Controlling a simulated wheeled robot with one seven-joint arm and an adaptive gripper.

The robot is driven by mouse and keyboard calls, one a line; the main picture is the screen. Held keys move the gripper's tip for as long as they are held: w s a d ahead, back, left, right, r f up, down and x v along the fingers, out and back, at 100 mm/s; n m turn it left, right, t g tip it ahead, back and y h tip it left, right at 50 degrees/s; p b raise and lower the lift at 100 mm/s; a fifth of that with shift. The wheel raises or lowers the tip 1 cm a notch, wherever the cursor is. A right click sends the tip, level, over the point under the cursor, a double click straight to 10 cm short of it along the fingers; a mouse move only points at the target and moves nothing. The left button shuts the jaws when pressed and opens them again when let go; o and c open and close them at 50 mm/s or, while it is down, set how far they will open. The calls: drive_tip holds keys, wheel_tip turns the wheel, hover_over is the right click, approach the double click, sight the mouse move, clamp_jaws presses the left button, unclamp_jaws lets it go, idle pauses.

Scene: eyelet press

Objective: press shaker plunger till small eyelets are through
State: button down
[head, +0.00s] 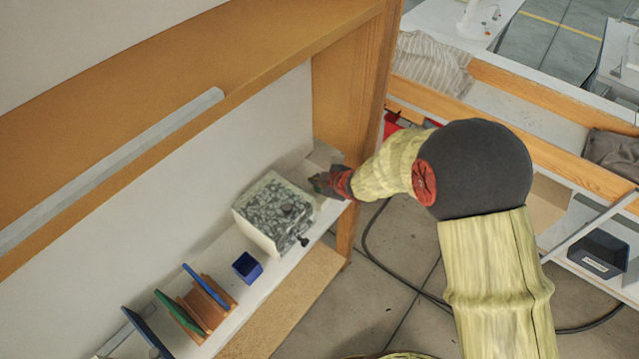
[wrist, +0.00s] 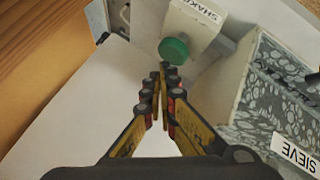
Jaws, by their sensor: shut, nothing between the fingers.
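The shaker (wrist: 198,22) is a pale box with a label starting "SHAKE", at the top of the wrist view. Its green round plunger (wrist: 173,50) faces my gripper. My gripper (wrist: 163,72) is shut and empty, its fingertips right at the plunger's lower left edge in the picture; I cannot tell whether they touch it. In the head view my gripper (head: 322,183) is at the far end of the shelf, and it hides the plunger. The sieve (wrist: 285,95), a grey-green speckled box labelled "SIEVE", stands to the right in the wrist view. No eyelets are visible.
In the head view the sieve (head: 275,213) with a black knob (head: 304,241) stands close beside my gripper. A blue cup (head: 247,267) and a wooden rack (head: 206,304) with coloured panels stand nearer. A wooden end wall (head: 345,90) closes off the shelf's far end.

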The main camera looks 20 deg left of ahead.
sight(318, 188)
drive_tip(key=shift+r, duration=0.15)
wheel_tip(318, 188, up, 5)
drive_tip(key=p, duration=0.4)
drive_tip(key=shift+p, duration=0.35)
idle(0.8)
